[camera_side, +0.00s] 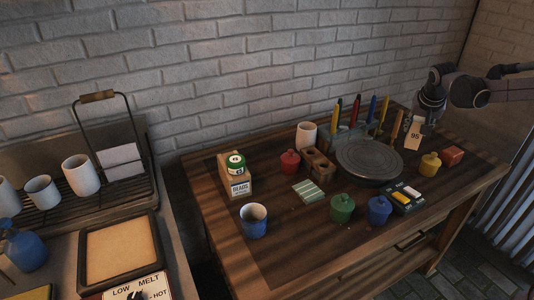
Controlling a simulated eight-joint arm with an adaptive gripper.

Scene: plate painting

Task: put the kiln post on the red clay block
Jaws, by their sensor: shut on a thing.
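The kiln post (414,136), a small pale upright block with dark marks like "95" on its face, is at the right part of the table. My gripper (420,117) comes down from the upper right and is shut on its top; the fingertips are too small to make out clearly. I cannot tell whether the post's foot touches the table. The red clay block (452,156) lies on the table to the right of the post and a little nearer the camera, apart from it, with a bare top.
A yellow lidded pot (430,166) stands just left of the red block. A dark round wheel (369,160) is left of the post, with a holder of coloured tools (352,130) behind.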

